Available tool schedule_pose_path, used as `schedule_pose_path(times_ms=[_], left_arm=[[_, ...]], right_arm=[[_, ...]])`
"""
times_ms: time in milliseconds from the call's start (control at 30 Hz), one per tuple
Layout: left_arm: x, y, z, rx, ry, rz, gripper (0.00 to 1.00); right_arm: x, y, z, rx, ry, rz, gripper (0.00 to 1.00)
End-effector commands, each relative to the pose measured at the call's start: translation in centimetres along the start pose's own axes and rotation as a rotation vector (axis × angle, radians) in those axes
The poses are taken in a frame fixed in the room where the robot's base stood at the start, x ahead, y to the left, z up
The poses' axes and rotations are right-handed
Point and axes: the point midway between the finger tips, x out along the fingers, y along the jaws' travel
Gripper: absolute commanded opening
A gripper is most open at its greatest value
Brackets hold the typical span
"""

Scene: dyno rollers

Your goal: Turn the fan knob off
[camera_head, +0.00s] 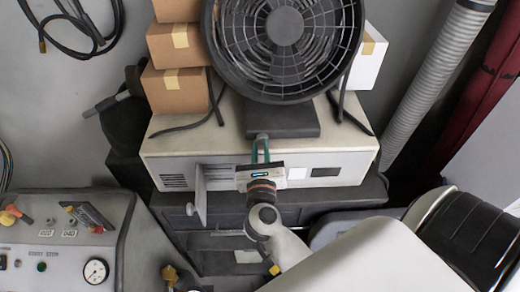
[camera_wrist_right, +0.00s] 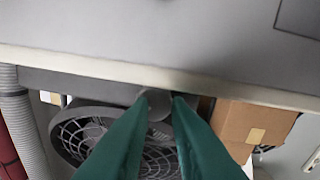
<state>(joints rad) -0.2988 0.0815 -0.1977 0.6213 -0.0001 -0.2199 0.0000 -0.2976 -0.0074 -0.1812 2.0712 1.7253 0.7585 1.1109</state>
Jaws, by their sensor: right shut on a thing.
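A large black fan (camera_head: 285,40) with a round grille stands on a dark base on a cream cabinet (camera_head: 190,145); it also shows in the wrist view (camera_wrist_right: 90,130). My right gripper (camera_head: 260,142) reaches up from below, in front of the cabinet, with its green fingers at the front edge of the fan's base. In the wrist view, the right gripper's fingertips (camera_wrist_right: 159,97) close on a small grey rounded part, the fan knob (camera_wrist_right: 158,108). The fingers hide much of the knob, so I cannot tell its setting. My left gripper is not in view.
Brown boxes (camera_head: 180,90) are stacked left of the fan, and a white box (camera_head: 369,58) stands at its right. A small panel door (camera_head: 200,195) sticks out from the cabinet front. A grey control console (camera_head: 65,235) fills the lower left. A ribbed hose (camera_head: 430,80) runs at right.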

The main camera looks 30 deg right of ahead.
Motion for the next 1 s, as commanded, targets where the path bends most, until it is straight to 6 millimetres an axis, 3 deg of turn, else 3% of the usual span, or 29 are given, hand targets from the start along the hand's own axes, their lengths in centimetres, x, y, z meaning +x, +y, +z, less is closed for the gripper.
schedule_pose_path(times_ms=[33,133,400,533,1000], left_arm=[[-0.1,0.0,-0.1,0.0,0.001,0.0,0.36],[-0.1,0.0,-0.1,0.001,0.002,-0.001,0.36],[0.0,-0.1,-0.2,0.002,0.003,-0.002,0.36],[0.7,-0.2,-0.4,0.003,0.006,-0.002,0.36],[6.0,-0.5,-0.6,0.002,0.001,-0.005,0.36]], right_arm=[[0.6,0.7,-1.2,0.0,0.028,0.017,0.21],[0.6,0.7,-1.1,0.0,0.028,0.017,0.36],[0.5,0.7,-1.1,0.001,0.027,0.018,0.36],[-0.5,0.5,-0.8,0.004,0.024,0.017,0.36],[-10.3,-0.2,-0.1,0.003,0.016,0.005,0.36]])
